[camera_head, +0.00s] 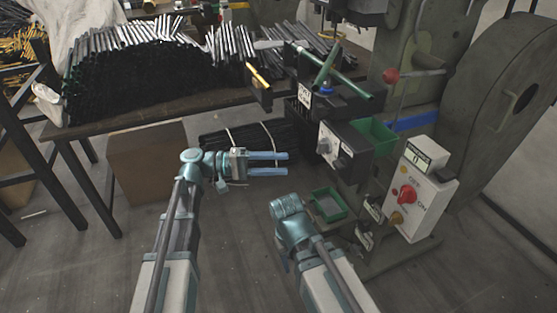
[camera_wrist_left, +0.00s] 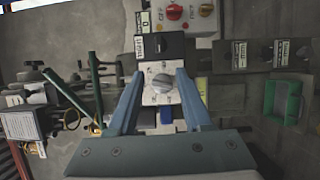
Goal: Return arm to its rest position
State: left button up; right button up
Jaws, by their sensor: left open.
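My left gripper (camera_head: 268,163) is open and empty in the head view, its two blue fingers pointing right, in front of the table and left of the rivet press. In the left wrist view my left gripper (camera_wrist_left: 160,98) shows two blue fingers apart, with a white control box (camera_wrist_left: 160,82) with a grey knob beyond and between them. That control box (camera_head: 333,146) is on the press in the head view, apart from the fingertips. My right arm (camera_head: 295,225) comes up at the lower middle; its gripper is hidden.
A wooden table (camera_head: 150,106) bears stacks of dark rods (camera_head: 140,80). The green press (camera_head: 430,50) stands at right with a green bin (camera_head: 372,137) and a lower green tray (camera_head: 328,205). A red-knobbed switch box (camera_head: 420,195) stands right. Bundled rods (camera_head: 240,136) lie under the table.

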pick_arm(q)
jog(key=s+a+f+t+y, duration=0.1)
jog(key=s+a+f+y, duration=0.2)
jog(key=f, duration=0.4)
jog(key=s+a+f+y, duration=0.1)
jog(key=s+f+y, duration=0.1)
jog(key=f+y, duration=0.4)
jog(key=s+a+f+y, duration=0.3)
jog(key=a+f+y, duration=0.15)
jog(key=a, duration=0.25)
jog(key=s+a+f+y, duration=0.2)
jog(key=a+f+y, duration=0.25)
jog(key=a, duration=0.25)
jog(key=s+d+m+y, duration=0.1)
jog(key=s+d+m, duration=0.4)
jog(key=d, duration=0.5)
notch_tip(320, 180, up, 33)
jog(key=s+n+p, duration=0.1)
jog(key=p, duration=3.1)
jog(key=shift+n+p, duration=0.3)
jog(key=shift+p, duration=0.05)
